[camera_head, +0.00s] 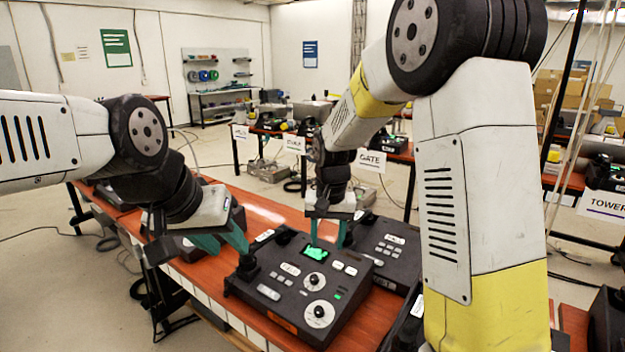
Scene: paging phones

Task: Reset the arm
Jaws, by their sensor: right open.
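My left gripper (222,243) has teal fingers and hangs over the left side of the table, by the left edge of a black paging console. Its fingers overlap in this view, so I cannot tell whether it is open or shut. My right gripper (328,236) is open and points down, its two teal fingers apart, over the back of the console. I see nothing between its fingers. The paging console (345,310) has a lit green screen (316,253), knobs and white buttons. My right arm hides part of the table at the right.
The red-brown table (262,207) carries another black console (385,240) behind and more dark units at the left. Further tables stand behind, with signs such as GATE (370,161) and TOWER (605,207). Cardboard boxes (570,95) are stacked at the back right. Floor at the left is mostly clear.

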